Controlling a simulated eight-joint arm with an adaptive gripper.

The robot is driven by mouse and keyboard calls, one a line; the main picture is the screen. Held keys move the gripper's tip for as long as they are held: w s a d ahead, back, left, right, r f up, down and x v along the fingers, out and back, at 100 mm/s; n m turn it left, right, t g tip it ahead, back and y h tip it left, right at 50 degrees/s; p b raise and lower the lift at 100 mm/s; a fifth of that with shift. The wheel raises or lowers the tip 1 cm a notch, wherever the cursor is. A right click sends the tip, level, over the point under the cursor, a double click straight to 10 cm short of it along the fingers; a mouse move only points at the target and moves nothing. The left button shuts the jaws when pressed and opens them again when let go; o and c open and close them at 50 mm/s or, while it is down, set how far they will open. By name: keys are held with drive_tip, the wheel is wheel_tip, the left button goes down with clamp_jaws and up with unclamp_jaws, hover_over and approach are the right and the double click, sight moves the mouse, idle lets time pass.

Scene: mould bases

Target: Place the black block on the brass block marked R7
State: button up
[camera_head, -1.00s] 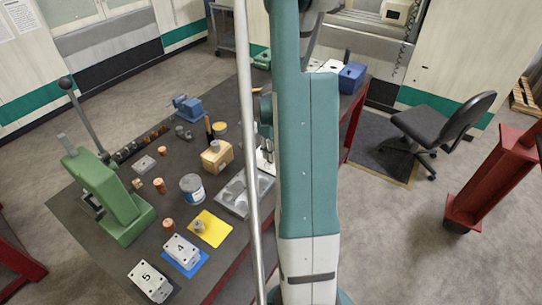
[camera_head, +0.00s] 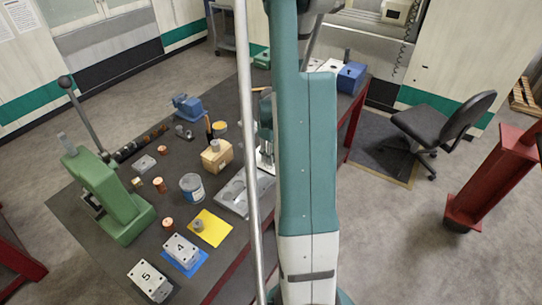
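A tan, brass-coloured block (camera_head: 216,158) sits mid-table with a grey cylinder (camera_head: 214,145) on top. No R7 marking can be read on it, so I cannot tell if it is the marked block. A much smaller brass-coloured cube (camera_head: 137,183) lies further left. I cannot pick out the black block for certain. My gripper (camera_head: 265,160) is low over the table, right of the tan block, partly hidden behind a pole and my arm. Its fingers are too covered to show whether they are open or hold anything.
A green lever press (camera_head: 112,203) stands at left. White blocks marked 4 (camera_head: 181,249) and 5 (camera_head: 150,281), a yellow mat (camera_head: 217,233), a can (camera_head: 192,188), a grey tray (camera_head: 233,206) and copper pieces (camera_head: 168,224) crowd the table (camera_head: 95,243). A blue vise (camera_head: 187,107) stands behind.

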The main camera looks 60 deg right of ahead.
drive_tip(key=shift+r, duration=0.15)
wheel_tip(320, 180, up, 12)
idle(1.1)
idle(0.6)
drive_tip(key=shift+a+r, duration=0.1)
drive_tip(key=w+a+r+t+h, duration=0.1)
drive_tip(key=w+a+r, duration=0.1)
drive_tip(key=a+r, duration=0.5)
drive_tip(key=w+a+r+t, duration=0.1)
drive_tip(key=w+a+r, duration=0.1)
drive_tip(key=a, duration=0.9)
drive_tip(key=w+a+r+t+h, duration=0.1)
drive_tip(key=w+a+r, duration=0.3)
drive_tip(key=a, duration=0.5)
drive_tip(key=s+a+r+t, duration=0.1)
drive_tip(key=s+a, duration=0.2)
drive_tip(key=a, duration=0.6)
drive_tip(key=s+a+r+t+y, duration=0.1)
drive_tip(key=s+a, duration=0.3)
drive_tip(key=a, duration=0.5)
drive_tip(key=s+a+r+t+y, duration=0.1)
drive_tip(key=s+a+r+t, duration=0.1)
drive_tip(key=a, duration=0.6)
drive_tip(key=shift+s+a+r, duration=0.4)
drive_tip(key=shift+s+r, duration=0.25)
drive_tip(key=shift+s, duration=0.2)
